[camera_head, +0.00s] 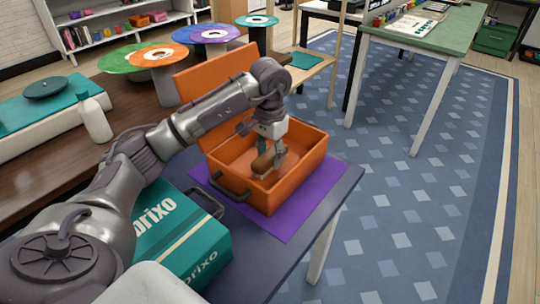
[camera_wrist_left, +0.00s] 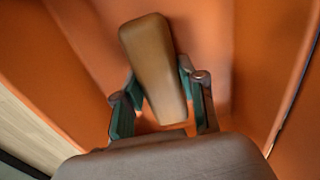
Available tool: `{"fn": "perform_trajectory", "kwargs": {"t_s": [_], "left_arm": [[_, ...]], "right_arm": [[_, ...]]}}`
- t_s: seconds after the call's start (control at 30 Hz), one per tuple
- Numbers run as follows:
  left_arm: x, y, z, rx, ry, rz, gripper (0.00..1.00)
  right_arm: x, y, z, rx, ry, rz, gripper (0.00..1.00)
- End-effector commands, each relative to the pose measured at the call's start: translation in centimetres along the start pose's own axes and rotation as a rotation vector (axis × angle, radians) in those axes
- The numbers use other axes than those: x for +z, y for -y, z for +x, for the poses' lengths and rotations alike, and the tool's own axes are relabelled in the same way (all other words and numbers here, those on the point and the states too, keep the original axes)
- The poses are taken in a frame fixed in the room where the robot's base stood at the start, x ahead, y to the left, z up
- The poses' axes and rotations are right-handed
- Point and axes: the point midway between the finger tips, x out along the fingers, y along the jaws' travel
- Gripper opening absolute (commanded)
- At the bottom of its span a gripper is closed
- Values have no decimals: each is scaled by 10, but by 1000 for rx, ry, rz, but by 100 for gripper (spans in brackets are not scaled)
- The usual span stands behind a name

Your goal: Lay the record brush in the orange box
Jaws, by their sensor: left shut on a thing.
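The orange box (camera_head: 308,158) stands on a purple mat with its lid (camera_head: 200,84) open at the back left. My left gripper (camera_head: 267,167) reaches down inside the box and is shut on the record brush (camera_head: 262,163). In the left wrist view the brush (camera_wrist_left: 152,60) is a tan-brown block held between the two fingers of the left gripper (camera_wrist_left: 160,108), with orange box walls around it. I cannot tell whether the brush touches the box floor. My right gripper is not in view.
A teal case (camera_head: 183,245) lies left of the box on the same table. The purple mat (camera_head: 292,229) shows around the box. A white bottle (camera_head: 94,118) and round stands with coloured discs (camera_head: 206,33) are behind. Blue patterned carpet (camera_head: 400,190) is clear at right.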

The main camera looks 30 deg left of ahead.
Motion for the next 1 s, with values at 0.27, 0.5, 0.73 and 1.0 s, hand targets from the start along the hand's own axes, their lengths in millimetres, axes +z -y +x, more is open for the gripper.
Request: {"fn": "perform_trajectory", "kwargs": {"t_s": [0.27, 0.5, 0.73, 1.0], "left_arm": [[0, 0, 1, 0, -1, 0, 5], [0, 0, 2, 0, 0, -1, 62], [0, 0, 1, 0, 0, -1, 66], [-1, 0, -12, 0, -3, -1, 66]], "right_arm": [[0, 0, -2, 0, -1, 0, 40], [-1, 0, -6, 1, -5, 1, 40], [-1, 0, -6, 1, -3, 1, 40], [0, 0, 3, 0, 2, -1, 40]]}}
